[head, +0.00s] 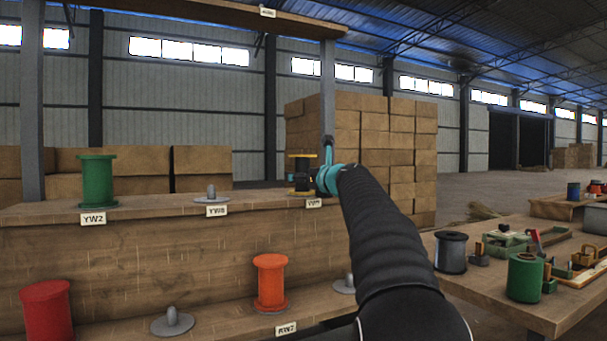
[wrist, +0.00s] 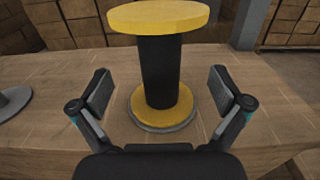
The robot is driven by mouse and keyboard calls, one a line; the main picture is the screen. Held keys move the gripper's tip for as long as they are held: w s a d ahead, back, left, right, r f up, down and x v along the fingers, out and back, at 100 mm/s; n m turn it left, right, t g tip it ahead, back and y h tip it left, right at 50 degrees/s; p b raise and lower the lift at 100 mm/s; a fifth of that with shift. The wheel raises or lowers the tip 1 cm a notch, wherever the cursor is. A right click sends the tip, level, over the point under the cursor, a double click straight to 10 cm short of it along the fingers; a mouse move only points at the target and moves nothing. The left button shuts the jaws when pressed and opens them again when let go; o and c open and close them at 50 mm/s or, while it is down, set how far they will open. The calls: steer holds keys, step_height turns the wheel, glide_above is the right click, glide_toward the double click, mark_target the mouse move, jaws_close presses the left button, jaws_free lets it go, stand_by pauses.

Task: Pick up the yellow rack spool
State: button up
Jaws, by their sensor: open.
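The yellow rack spool (wrist: 158,75) stands upright on a grey base disc on the shelf in the wrist view. It has yellow flanges and a dark middle. My gripper (wrist: 157,92) is open, with one finger on each side of the spool's dark middle and a gap at both sides. In the head view the spool (head: 300,173) stands at the right end of the upper shelf, partly hidden by my gripper (head: 325,178).
The upper shelf (head: 150,208) also holds a green spool (head: 97,181) and an empty peg (head: 211,193). A red spool (head: 47,310) and an orange spool (head: 270,281) stand below. A grey post (head: 328,90) rises behind my gripper. A cluttered table (head: 480,270) stands at the right.

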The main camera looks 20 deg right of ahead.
mark_target(303, 164)
steer(key=shift+w, duration=1.1)
steer(key=c, duration=1.3)
steer(key=shift+o, duration=0.2)
steer(key=shift+r+p, duration=0.15)
steer(key=shift+p, duration=0.2)
steer(key=shift+r+p, duration=0.4)
steer(key=shift+r, duration=1.05)
steer(key=s+d+r, duration=0.7)
steer(key=d+r, duration=0.1)
steer(key=d, duration=0.1)
steer(key=shift+d, duration=0.15)
